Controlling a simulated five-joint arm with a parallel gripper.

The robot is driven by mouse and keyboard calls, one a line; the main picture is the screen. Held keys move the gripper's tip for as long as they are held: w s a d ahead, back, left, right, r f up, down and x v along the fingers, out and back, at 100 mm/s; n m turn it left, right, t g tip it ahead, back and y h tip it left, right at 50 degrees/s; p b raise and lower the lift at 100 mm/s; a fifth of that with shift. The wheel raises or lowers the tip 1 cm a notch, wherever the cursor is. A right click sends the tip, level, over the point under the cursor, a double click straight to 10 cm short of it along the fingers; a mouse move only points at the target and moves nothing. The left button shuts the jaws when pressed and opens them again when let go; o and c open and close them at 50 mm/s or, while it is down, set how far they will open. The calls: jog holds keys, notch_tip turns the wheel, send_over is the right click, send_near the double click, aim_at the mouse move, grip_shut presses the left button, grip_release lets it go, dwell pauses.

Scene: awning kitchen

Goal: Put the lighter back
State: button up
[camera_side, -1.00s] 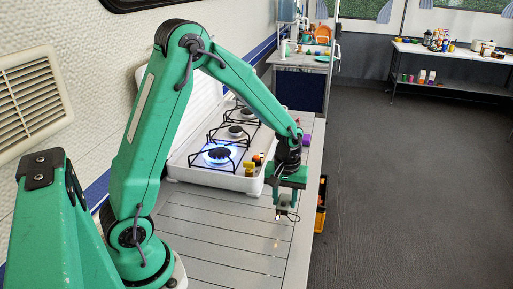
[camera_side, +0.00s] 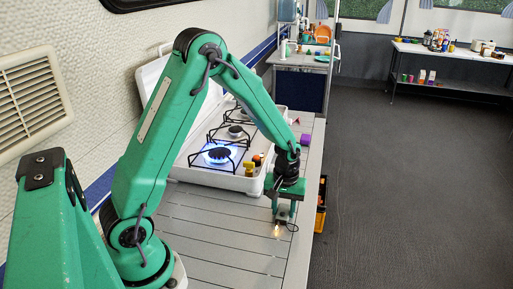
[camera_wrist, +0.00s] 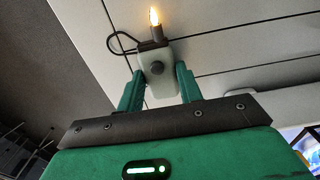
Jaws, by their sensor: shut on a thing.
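The lighter (camera_wrist: 150,56) has a pale grey body, a dark round button, a dark nozzle and a dark loop at its side. A small yellow flame (camera_wrist: 153,16) burns at its tip. My gripper (camera_wrist: 160,78) is shut on the lighter, with one green finger on each side of the body. In the side view my gripper (camera_side: 284,212) hangs above the front right part of the slatted table (camera_side: 190,245), with the flame low at its left. The lighter's body is small and partly hidden there.
A white stove (camera_side: 195,175) stands behind my gripper with one front burner (camera_side: 219,155) lit blue. Small bottles stand at its right edge. An orange crate (camera_side: 321,210) stands beyond the right edge. The near tabletop is clear.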

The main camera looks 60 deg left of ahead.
aim_at(283, 211)
jog(key=shift+f, duration=0.1)
jog(key=o, duration=1)
notch_tip(283, 211, up, 12)
jog(key=shift+r, duration=0.15)
jog(key=shift+s+r, duration=0.1)
dwell(0.6)
